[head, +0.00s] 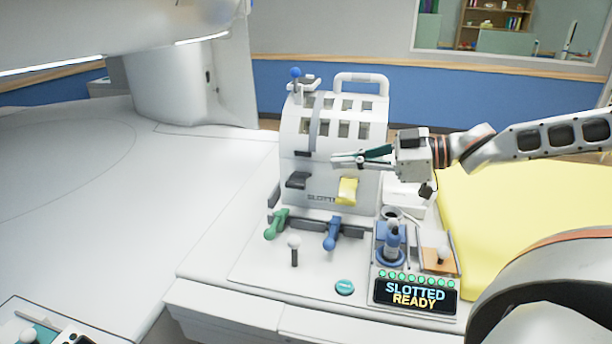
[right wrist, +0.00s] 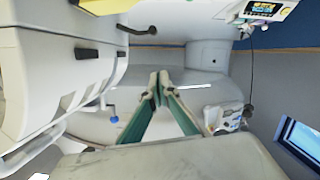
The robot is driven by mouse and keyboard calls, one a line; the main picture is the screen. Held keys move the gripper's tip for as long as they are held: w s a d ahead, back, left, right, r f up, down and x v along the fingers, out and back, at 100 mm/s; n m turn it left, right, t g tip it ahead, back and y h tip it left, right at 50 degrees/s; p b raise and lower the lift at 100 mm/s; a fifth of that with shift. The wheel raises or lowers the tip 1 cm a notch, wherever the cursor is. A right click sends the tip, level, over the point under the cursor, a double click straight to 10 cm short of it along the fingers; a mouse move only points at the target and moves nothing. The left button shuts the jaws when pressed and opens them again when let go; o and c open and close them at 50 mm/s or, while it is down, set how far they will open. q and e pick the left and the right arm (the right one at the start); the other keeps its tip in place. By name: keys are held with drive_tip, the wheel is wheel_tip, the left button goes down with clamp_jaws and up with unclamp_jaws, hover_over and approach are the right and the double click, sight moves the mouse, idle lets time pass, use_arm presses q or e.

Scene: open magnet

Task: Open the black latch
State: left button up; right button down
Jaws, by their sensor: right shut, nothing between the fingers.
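The black latch (head: 298,180) is a dark lever on the left of the front of the white slotted housing (head: 350,170). It sticks out from the housing and also shows near the top of the right wrist view (right wrist: 137,30). A yellow latch (head: 347,190) sits to its right. My right gripper (head: 334,161) reaches in from the right in front of the housing, above the yellow latch and to the right of the black latch. Its green-sided fingers are shut and empty, apart from the black latch, as the right wrist view (right wrist: 160,76) shows. My left gripper is out of view.
Green (head: 277,225) and blue (head: 333,233) levers, a white-knobbed lever (head: 294,250) and a joystick (head: 392,243) stand in front of the housing. A screen (head: 415,295) reads "SLOTTED READY". A yellow pad (head: 510,210) lies right. The white surface left of the housing is clear.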

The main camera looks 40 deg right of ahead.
drive_tip(key=b, duration=0.3)
hover_over(299, 181)
drive_tip(key=s, duration=0.4)
wheel_tip(299, 181, down, 3)
drive_tip(key=f, duration=0.1)
drive_tip(key=w+f, duration=0.1)
drive_tip(key=f, duration=0.1)
drive_tip(key=shift+w+b, duration=0.25)
drive_tip(key=shift+b, duration=0.15)
